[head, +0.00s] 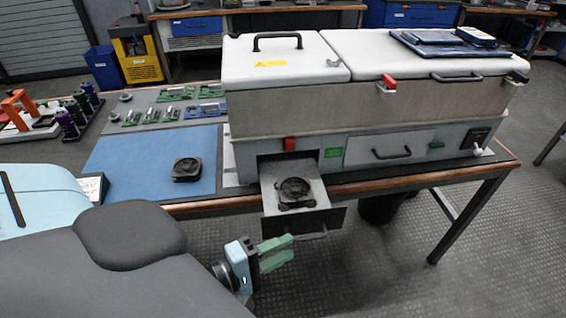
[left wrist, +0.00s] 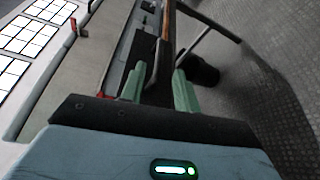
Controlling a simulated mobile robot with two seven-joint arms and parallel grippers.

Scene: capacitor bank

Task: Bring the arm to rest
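My left gripper (head: 283,251) has green fingers and is in front of the bench, low and just below the open drawer in the head view. The left wrist view shows its two fingers (left wrist: 158,80) standing apart with nothing held between them. The drawer (head: 328,221) of the big white-lidded cabinet is pulled out, and a dark round part (head: 295,190) sits in it. The gripper appears apart from the drawer and its handle. My right gripper is not in view.
The cabinet (head: 375,95) stands on a wood-edged bench, with red and green latches on its front. A second dark part (head: 187,168) lies on a blue mat (head: 120,165). Green boards and a bottle rack stand at left. The floor (head: 480,230) at right is mostly clear.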

